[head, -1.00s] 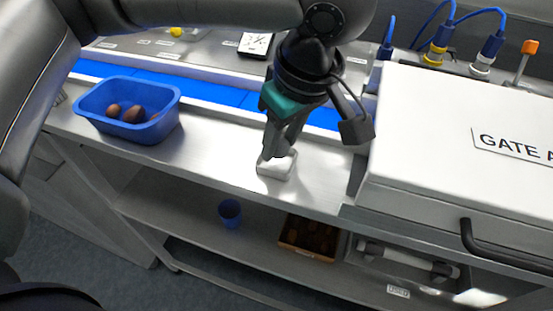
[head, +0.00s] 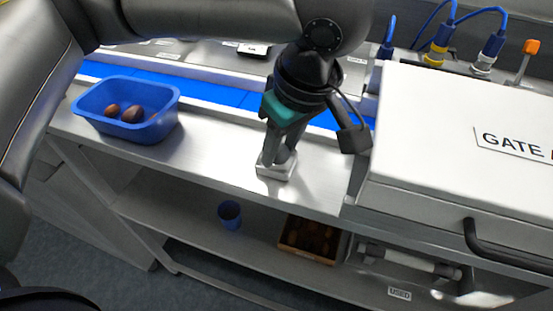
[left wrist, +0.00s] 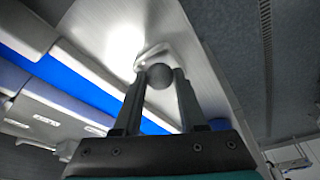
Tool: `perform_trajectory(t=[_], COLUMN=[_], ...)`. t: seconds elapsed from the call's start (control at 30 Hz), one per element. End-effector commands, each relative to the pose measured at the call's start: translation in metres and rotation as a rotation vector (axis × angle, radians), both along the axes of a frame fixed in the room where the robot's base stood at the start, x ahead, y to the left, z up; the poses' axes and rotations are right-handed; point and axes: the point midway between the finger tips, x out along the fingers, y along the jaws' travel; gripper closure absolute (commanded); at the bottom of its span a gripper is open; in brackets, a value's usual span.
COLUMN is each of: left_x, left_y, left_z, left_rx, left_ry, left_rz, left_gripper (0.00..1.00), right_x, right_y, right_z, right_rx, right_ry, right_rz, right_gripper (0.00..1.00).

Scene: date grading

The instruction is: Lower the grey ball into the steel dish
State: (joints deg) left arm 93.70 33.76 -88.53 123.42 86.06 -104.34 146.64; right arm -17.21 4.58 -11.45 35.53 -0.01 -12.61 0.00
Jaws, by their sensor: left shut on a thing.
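The steel dish (head: 289,172) is a small, pale, square-looking dish near the front edge of the steel bench. It also shows beyond my fingertips in the left wrist view (left wrist: 142,58). My left gripper (head: 274,163) points down, with its fingertips over the dish. It is shut on the grey ball (left wrist: 159,75), which sits between the fingertips in the left wrist view (left wrist: 160,84). The fingers hide the ball in the head view. I cannot tell whether the ball touches the dish. My right gripper is not in view.
A blue tub (head: 160,128) with dark dates stands left on the bench. A blue belt (head: 225,94) runs behind. A large white box (head: 440,130) stands close on the right. A blue cup (head: 229,214) and a brown crate (head: 307,255) are on the shelf below.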

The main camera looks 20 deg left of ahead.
Motion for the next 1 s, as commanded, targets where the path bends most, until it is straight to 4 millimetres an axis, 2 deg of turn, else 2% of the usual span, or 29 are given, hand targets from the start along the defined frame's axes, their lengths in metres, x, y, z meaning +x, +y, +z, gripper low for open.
perform_trajectory(t=[0.23,0.27,0.53,0.57,0.87,1.0], left_x=[0.0,0.0,0.0,0.0,0.0,-0.001], left_y=[0.0,0.0,0.0,0.0,0.0,-0.004], left_z=[-0.001,-0.001,-0.001,-0.001,0.0,0.013], left_rx=[0.0,0.0,0.0,0.0,0.0,-0.001], left_ry=[0.0,0.0,0.0,0.0,0.0,-0.002], left_rz=[0.0,0.0,0.0,0.0,0.0,-0.001], left_gripper=[1.0,0.57,0.27,0.24,0.24,0.24], right_x=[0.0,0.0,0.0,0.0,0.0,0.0], right_y=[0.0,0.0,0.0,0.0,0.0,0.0], right_z=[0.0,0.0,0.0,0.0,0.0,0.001], right_rx=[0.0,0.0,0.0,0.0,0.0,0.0], right_ry=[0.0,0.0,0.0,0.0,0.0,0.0], right_rz=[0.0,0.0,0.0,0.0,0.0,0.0], right_gripper=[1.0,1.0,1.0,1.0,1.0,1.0])
